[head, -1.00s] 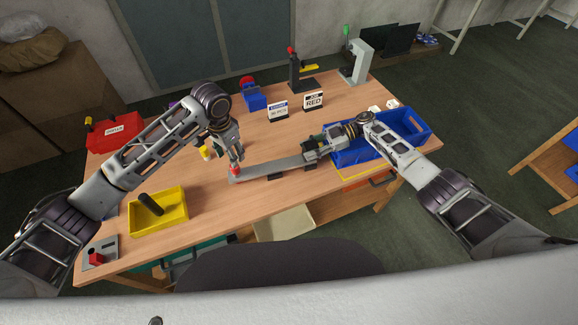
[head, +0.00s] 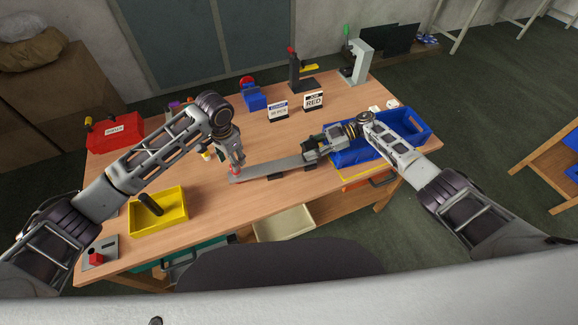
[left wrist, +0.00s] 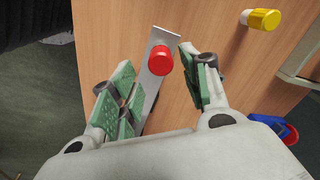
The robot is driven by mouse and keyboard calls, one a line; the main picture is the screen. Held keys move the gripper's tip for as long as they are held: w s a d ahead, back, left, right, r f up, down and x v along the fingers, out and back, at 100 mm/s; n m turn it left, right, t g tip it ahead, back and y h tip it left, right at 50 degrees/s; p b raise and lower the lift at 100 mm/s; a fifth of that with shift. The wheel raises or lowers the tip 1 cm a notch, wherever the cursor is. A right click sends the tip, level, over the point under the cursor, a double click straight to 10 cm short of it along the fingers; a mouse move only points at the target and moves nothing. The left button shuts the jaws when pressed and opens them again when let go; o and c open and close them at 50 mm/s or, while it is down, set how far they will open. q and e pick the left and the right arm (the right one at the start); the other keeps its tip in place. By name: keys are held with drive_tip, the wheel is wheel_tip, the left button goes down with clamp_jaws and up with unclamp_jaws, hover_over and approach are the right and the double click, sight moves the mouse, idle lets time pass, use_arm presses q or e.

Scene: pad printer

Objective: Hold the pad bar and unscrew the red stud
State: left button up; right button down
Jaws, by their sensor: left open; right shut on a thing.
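The pad bar (head: 270,167) is a long grey flat bar lying across the table on dark supports. The red stud (left wrist: 160,59) stands near the bar's left end; it also shows in the head view (head: 236,175), partly hidden by my left gripper. My left gripper (head: 236,166) is above the stud, and in the left wrist view its green-padded fingers (left wrist: 157,85) are spread open on either side of the bar's end. My right gripper (head: 311,154) is shut on the pad bar at its right end.
A yellow tray (head: 172,222) with a dark cylinder stands at the left. A blue crate (head: 345,160) is at the right, close to my right gripper. Signs (head: 314,101) and a red bin (head: 118,130) are farther back.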

use_arm(q)
drive_tip(key=shift+w+f, duration=0.15)
drive_tip(key=shift+f, duration=1.35)
drive_tip(key=shift+w+f, duration=0.1)
drive_tip(key=shift+f, duration=1.35)
clamp_jaws()
drive_tip(key=shift+c, duration=0.9)
unclamp_jaws()
drive_tip(key=m, duration=0.6)
drive_tip(key=shift+m, duration=0.3)
drive_tip(key=m, duration=0.6)
clamp_jaws()
